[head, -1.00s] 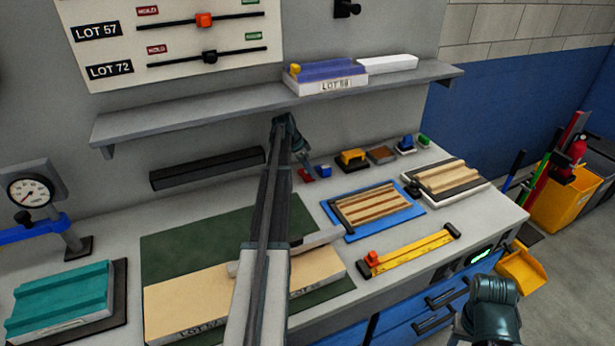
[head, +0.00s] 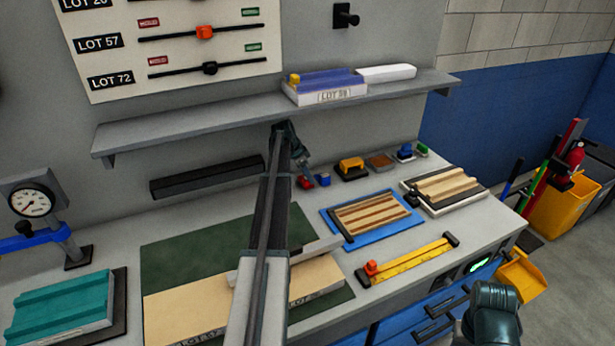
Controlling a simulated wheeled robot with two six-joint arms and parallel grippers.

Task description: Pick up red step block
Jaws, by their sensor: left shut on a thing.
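The small red step block (head: 305,183) is at the back of the bench, just left of a small blue block (head: 323,180). My left arm reaches from the bottom of the head view to the back of the bench. My left gripper (head: 303,172) is right above the red block and shut on it. The fingers are small and partly hidden by my own wrist. The block is at about bench height; I cannot tell whether it touches the bench. Of my right arm only a dark part shows at the bottom right; its gripper is not visible.
A shelf (head: 200,122) with a LOT 58 box overhangs the back. A dark bar (head: 207,173) is on the wall. Yellow (head: 351,167) and brown blocks stand to the right. A blue tray (head: 385,231) and yellow ruler (head: 405,262) lie in front; my arm crosses a green mat (head: 180,243).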

